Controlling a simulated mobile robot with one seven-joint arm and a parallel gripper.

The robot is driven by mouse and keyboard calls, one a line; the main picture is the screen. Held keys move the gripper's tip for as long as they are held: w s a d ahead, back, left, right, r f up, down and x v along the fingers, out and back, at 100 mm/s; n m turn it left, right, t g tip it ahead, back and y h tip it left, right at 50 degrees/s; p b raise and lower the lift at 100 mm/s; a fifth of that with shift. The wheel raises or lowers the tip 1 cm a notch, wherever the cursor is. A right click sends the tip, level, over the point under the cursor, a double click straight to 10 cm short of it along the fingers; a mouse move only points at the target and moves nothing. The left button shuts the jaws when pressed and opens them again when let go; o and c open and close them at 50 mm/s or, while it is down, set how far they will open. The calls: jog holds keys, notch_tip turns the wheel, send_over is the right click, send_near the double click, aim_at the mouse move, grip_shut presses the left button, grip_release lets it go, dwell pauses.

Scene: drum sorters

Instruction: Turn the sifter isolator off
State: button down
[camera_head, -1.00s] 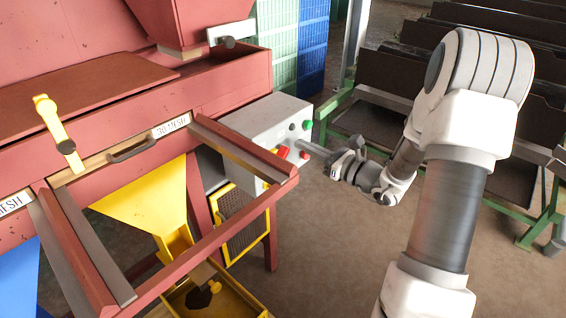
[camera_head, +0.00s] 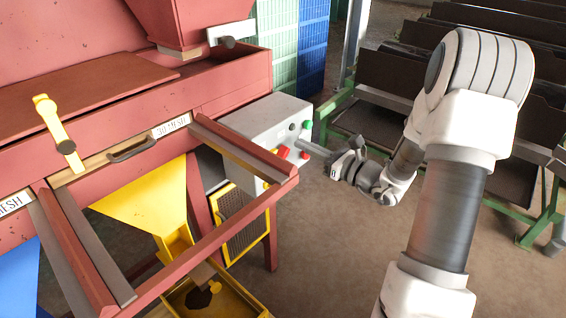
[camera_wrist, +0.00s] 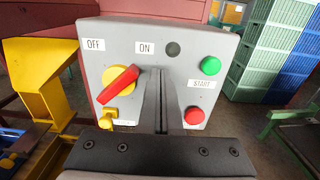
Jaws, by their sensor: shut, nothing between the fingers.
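The grey control box (camera_head: 262,125) stands at the right end of the red sifter. In the wrist view, the isolator is a red handle (camera_wrist: 119,86) on a yellow disc (camera_wrist: 112,74). The handle slants, its upper end toward the "ON" label (camera_wrist: 145,48); the "OFF" label (camera_wrist: 95,44) is at upper left. My gripper (camera_wrist: 156,75) is shut and empty, its fingers just right of the handle. I cannot tell whether they touch it. In the head view my gripper (camera_head: 304,146) reaches the box face from the right.
A green START button (camera_wrist: 211,65) and a red button (camera_wrist: 194,116) are right of my fingers. A small dark round fitting (camera_wrist: 173,49) is above them. A yellow part (camera_wrist: 107,118) is below the isolator. The sifter's red frame rail (camera_head: 240,232) lies in front of the box.

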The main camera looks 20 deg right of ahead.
aim_at(287, 137)
jog(key=shift+w+a, duration=0.1)
jog(key=shift+w, duration=0.05)
dwell(0.5)
jog(key=shift+x, duration=1.35)
jog(key=shift+v, duration=0.8)
jog(key=shift+a, duration=0.15)
